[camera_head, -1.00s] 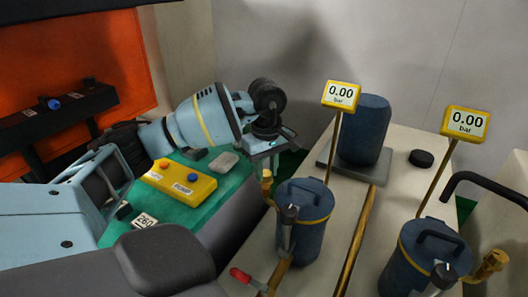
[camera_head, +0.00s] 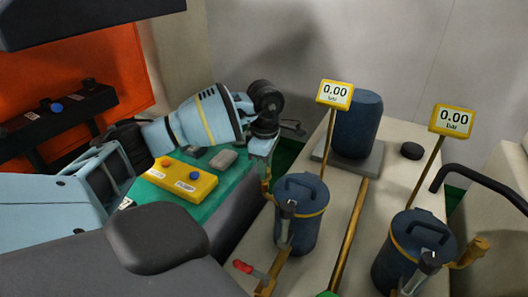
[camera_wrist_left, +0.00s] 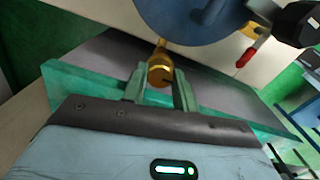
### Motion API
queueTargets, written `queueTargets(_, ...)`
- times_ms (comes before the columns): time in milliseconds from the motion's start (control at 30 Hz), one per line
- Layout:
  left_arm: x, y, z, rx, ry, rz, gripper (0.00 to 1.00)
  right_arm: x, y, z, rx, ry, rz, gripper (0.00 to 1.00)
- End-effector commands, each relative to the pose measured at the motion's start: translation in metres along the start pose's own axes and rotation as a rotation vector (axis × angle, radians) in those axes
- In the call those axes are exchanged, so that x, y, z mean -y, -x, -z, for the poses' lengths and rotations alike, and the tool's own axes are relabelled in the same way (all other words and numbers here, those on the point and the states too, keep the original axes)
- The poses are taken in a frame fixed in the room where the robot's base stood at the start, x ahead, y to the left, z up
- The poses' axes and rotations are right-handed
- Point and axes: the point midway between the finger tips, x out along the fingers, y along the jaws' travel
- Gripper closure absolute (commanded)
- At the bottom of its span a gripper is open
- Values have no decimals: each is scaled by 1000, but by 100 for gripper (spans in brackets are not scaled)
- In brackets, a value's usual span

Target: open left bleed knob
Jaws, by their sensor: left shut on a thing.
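The left bleed knob is a small brass knob (camera_wrist_left: 160,70) on the side of the left blue filter pot; in the wrist view it sits between the two green fingers. My left gripper (camera_wrist_left: 159,90) is shut on it. In the head view my left gripper (camera_head: 265,160) points down at the left side of the left blue pot (camera_head: 302,215), and its jaws mostly hide the knob (camera_head: 266,187). The left gauge (camera_head: 335,94) reads 0.00. My right gripper is not clearly in view.
A right blue pot (camera_head: 415,250) has its own brass knob (camera_head: 474,250) and a gauge (camera_head: 452,120) reading 0.00. A red-handled lever (camera_head: 244,267) is in front of the left pot. A blue cylinder (camera_head: 357,125) stands behind. A yellow button box (camera_head: 180,181) lies left.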

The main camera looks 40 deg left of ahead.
Motion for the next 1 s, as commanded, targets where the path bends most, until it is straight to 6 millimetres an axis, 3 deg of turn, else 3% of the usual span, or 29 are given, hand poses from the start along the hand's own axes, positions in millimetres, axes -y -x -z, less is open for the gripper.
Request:
queueTargets(467, 0, -1, 0, -1, 13, 2, 94, -1, 0, 1, -2, 1, -1, 64)
queueTargets(500, 0, -1, 0, -1, 13, 2, 66, -1, -1, 1, -3, 2, -1, 64)
queueTargets(633, 0, -1, 0, -1, 12, 1, 49, -1, -2, 4, -7, 2, -1, 64)
queueTargets(1000, 0, 6, 0, 1, 11, -1, 49, -2, -3, 6, -12, 3, -2, 64)
